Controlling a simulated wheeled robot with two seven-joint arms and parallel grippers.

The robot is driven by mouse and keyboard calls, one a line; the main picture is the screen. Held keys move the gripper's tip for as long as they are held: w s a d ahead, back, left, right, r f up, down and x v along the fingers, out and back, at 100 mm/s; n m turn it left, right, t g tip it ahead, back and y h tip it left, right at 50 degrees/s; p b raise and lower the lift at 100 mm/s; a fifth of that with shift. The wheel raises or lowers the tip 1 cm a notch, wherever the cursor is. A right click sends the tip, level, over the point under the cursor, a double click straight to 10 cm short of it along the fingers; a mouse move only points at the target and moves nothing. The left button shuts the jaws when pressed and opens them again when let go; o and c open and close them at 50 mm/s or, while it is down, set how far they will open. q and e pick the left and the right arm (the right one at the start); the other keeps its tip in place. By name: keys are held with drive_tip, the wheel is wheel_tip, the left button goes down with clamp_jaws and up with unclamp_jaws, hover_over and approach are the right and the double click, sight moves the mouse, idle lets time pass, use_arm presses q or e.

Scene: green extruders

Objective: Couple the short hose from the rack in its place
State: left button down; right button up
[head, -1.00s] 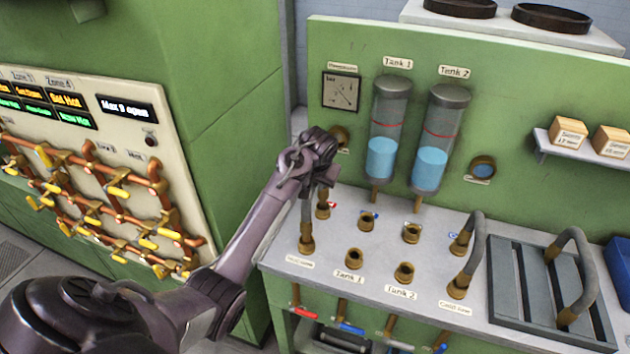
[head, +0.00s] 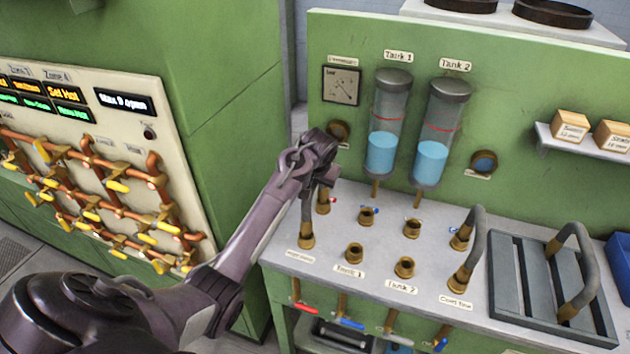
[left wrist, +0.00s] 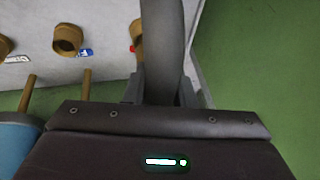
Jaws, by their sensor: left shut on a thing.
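My left gripper (head: 318,165) is shut on a grey arched hose (head: 307,212) at the left end of the bench top. In the left wrist view the hose (left wrist: 163,45) rises between the fingers (left wrist: 160,92). Its near brass end (head: 306,240) is at the front left fitting. A brass piece (head: 323,203) shows behind it; the gripper hides the top of the arch. Whether the ends are fully seated cannot be told. The slatted grey rack (head: 510,275) at the right holds another arched hose (head: 588,262). My right gripper is not in view.
Open brass ports (head: 355,253) stand in the middle of the bench. Another hose (head: 479,240) arches over the fittings to their right. Two tanks (head: 382,150) with blue liquid rise behind. Coloured valve handles (head: 351,323) hang below the front edge. A pipe panel (head: 100,190) stands at left.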

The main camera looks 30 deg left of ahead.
use_arm(q)
drive_tip(key=shift+f, duration=0.3)
drive_tip(key=c, duration=1.1)
unclamp_jaws()
drive_tip(key=shift+r, duration=0.1)
drive_tip(key=shift+s+d+r+p, duration=0.15)
drive_tip(key=shift+r+p, duration=0.15)
drive_tip(key=shift+r, duration=0.1)
drive_tip(key=v, duration=0.7)
drive_tip(key=shift+p, duration=0.4)
drive_tip(key=shift+f, duration=0.1)
